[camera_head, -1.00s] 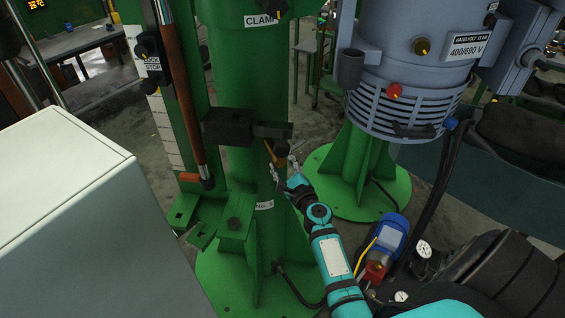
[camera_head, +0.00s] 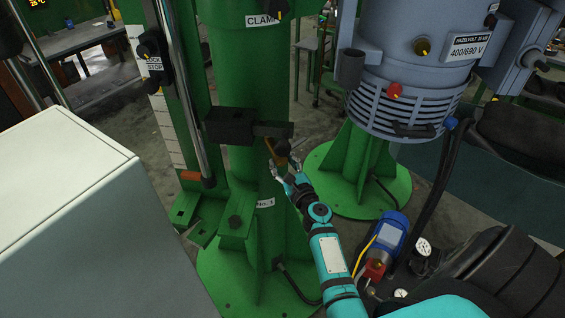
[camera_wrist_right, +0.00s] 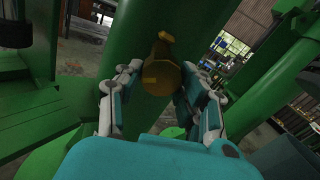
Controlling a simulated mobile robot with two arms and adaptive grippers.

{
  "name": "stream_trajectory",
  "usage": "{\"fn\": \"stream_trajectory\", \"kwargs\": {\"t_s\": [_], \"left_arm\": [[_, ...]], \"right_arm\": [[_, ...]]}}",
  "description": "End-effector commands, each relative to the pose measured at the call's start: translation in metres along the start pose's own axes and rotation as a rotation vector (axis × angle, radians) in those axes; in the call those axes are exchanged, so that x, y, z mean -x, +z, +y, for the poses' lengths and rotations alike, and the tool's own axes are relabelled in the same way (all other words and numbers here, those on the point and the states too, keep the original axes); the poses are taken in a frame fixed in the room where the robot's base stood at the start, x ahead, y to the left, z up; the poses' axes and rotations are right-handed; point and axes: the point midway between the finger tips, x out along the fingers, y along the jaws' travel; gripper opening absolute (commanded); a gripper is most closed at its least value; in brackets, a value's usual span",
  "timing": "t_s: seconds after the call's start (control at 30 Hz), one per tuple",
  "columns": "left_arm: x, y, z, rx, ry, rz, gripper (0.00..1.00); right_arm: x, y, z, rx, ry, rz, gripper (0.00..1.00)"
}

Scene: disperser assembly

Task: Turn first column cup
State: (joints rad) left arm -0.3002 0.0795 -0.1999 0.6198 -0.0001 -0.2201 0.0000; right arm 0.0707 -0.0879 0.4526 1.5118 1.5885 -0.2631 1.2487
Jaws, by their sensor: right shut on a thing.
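The brass-coloured cup (camera_wrist_right: 160,75) sits against the green column in the right wrist view, with a narrower stem above it. In the head view it shows as a small brown piece (camera_head: 280,149) under the black block on the first column (camera_head: 238,80). My right gripper (camera_head: 284,169) reaches up to it from below right. In the wrist view the gripper's two fingers (camera_wrist_right: 151,88) stand on either side of the cup, shut on it. The fingertips' contact points are partly hidden. My left gripper is not in view.
A black block (camera_head: 232,127) juts from the column just above the gripper. A white cabinet (camera_head: 60,190) fills the lower left. A grey-blue motor (camera_head: 410,75) on a green stand is at the right. A blue pump with gauges (camera_head: 390,235) stands beside my arm.

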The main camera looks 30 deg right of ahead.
Motion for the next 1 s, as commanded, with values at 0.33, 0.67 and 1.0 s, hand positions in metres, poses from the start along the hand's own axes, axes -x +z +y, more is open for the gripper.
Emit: {"fn": "stream_trajectory", "kwargs": {"t_s": [0.33,0.67,1.0], "left_arm": [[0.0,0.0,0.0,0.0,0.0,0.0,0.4],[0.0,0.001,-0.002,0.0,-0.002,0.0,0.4],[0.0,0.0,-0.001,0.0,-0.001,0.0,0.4]], "right_arm": [[0.001,-0.002,0.001,0.001,0.001,0.004,0.55],[0.002,-0.001,0.0,0.002,0.0,0.002,0.62],[0.051,-0.002,0.001,0.001,0.0,0.004,0.62]]}}
